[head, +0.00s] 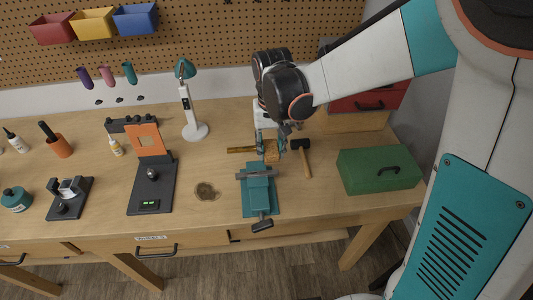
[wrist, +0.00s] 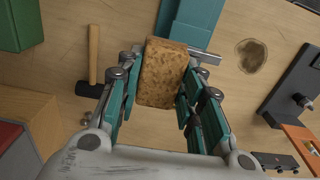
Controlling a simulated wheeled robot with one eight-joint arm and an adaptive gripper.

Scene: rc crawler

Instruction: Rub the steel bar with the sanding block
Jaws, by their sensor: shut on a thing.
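The sanding block (wrist: 162,75) is a brown, speckled, cork-like block between the fingers of my gripper (wrist: 158,90). In the head view, my gripper (head: 270,145) points down with the block (head: 271,154) at its fingertips, just behind the teal vise (head: 257,198). The steel bar (head: 252,174) is a thin grey bar lying across the vise's jaws. In the wrist view, part of the bar (wrist: 206,56) shows beside the block's far end; the block hides the rest. I cannot tell whether block and bar touch.
A dark stain (head: 206,191) marks the bench left of the vise. A black stand with an orange plate (head: 147,139) and a lamp (head: 194,130) stand left.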

